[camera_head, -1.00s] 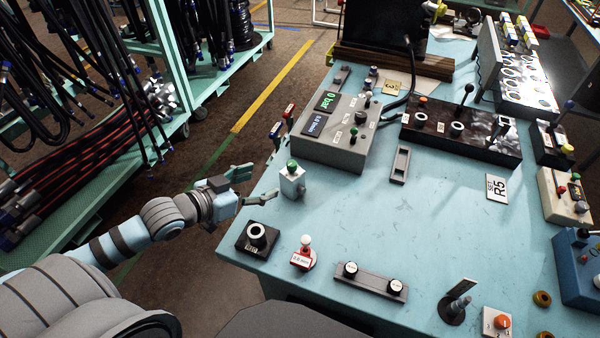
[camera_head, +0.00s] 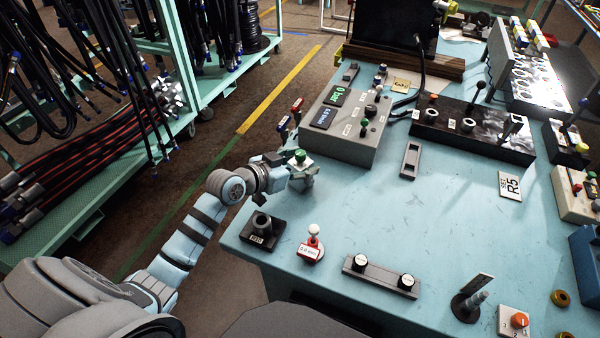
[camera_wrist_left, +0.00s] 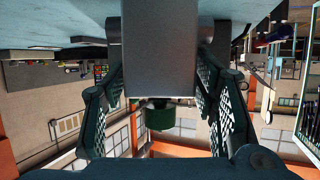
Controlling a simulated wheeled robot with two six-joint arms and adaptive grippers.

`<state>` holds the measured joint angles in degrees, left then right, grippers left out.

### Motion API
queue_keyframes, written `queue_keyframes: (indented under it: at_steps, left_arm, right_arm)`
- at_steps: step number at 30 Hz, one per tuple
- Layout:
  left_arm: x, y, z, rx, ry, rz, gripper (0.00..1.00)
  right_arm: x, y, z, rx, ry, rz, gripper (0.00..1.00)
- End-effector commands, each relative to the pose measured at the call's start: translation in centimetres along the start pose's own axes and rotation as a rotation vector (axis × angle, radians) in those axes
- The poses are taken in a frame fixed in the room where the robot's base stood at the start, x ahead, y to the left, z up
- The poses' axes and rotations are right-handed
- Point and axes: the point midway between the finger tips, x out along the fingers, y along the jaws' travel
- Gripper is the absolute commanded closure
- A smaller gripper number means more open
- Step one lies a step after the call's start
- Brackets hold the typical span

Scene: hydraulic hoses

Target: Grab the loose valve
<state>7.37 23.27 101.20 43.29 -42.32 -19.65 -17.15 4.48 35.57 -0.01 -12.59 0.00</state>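The loose valve is a pale grey block with a green knob (camera_head: 300,156). It stands near the left edge of the blue table. My left gripper (camera_head: 301,172) is at the block and hides most of its body in the head view. In the left wrist view the grey block (camera_wrist_left: 160,60) fills the space between the two fingers (camera_wrist_left: 160,100), its green knob (camera_wrist_left: 158,117) pointing down in the picture. One finger is on each side, close to the block. I cannot tell whether they press on it. My right gripper is not in view.
A grey control box (camera_head: 345,125) stands just behind the valve. A black socket block (camera_head: 262,230) and a red-tagged valve (camera_head: 311,248) are in front of it. The blue table (camera_head: 420,230) is clear in the middle. A hose rack (camera_head: 90,215) stands at the left.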

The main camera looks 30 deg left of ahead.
Motion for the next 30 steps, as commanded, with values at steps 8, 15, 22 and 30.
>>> queue_keyframes:
  at_steps: [8,15,22,30]
  left_arm:
    - [0.0,0.0,0.0,0.000,0.000,0.000,0.97]
    - [-0.1,0.0,-0.1,0.000,0.001,0.000,0.99]
    - [-1.0,0.0,-2.4,0.003,0.004,0.000,0.99]
    - [-4.6,-0.1,-11.2,0.007,0.008,-0.002,0.99]
  right_arm:
    - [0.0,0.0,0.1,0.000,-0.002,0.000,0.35]
    - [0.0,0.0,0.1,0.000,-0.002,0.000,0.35]
    - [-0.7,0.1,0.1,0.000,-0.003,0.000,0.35]
    - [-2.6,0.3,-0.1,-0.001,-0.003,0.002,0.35]
